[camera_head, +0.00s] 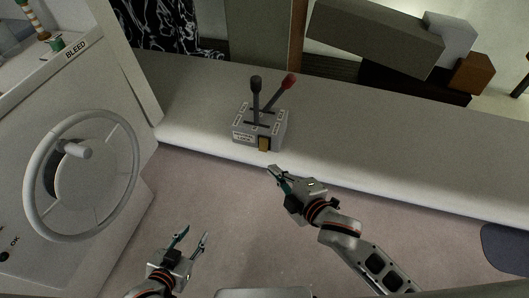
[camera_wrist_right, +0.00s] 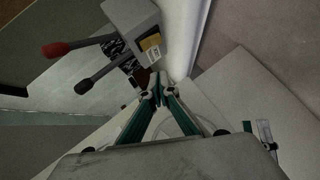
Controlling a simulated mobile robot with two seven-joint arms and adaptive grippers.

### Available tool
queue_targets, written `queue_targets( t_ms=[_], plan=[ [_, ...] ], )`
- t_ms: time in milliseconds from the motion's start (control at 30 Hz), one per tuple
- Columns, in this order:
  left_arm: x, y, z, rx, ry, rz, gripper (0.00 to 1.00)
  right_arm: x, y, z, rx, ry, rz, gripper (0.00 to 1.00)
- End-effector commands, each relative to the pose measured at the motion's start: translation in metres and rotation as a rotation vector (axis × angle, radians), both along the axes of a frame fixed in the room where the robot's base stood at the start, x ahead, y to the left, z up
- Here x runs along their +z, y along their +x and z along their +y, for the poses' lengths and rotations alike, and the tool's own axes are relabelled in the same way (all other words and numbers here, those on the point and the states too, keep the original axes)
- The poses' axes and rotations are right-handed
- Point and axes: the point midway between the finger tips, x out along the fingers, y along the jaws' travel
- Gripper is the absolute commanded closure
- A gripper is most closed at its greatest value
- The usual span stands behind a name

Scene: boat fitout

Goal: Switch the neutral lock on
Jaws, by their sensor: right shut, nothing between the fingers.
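The control box (camera_head: 256,130) is grey and stands on the edge of the pale bench, with a black-knobbed lever (camera_head: 257,95) and a red-knobbed lever (camera_head: 281,90) on top. A yellow-gold switch (camera_head: 265,144) is on its front face; I take it for the neutral lock, and its setting is too small to read. It also shows in the right wrist view (camera_wrist_right: 150,41). My right gripper (camera_head: 272,171) is shut and empty, just below and in front of the switch, apart from it. My left gripper (camera_head: 193,238) is open and empty, low over the floor.
A white console with a steering wheel (camera_head: 82,175) stands at the left. The pale bench (camera_head: 400,140) runs behind the box to the right. Grey and brown boxes (camera_head: 375,38) lie at the back right. The floor between console and bench is free.

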Motion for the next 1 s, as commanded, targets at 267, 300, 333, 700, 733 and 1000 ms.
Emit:
queue_targets(
  t_ms=[267,300,333,700,733,1000],
  plan=[
    [-0.006,0.000,0.000,0.000,0.000,0.001,0.63,-0.017,0.044,0.026,0.000,0.002,0.000,1.00],
    [-0.007,0.000,0.000,0.000,0.000,0.001,0.63,-0.019,0.050,0.030,0.000,0.002,0.000,1.00],
    [-0.007,-0.001,0.000,-0.001,0.000,0.001,0.63,-0.022,0.055,0.033,0.001,0.001,0.000,1.00],
    [-0.013,-0.001,0.000,-0.001,0.001,0.002,0.63,-0.044,0.098,0.033,0.001,-0.001,0.000,1.00],
    [-0.013,-0.001,0.000,-0.001,0.001,0.002,0.63,-0.045,0.100,0.032,0.000,0.000,0.001,1.00],
    [-0.013,-0.001,0.000,-0.001,0.001,0.001,0.63,-0.046,0.104,0.030,0.001,0.001,0.000,1.00]
  ],
)
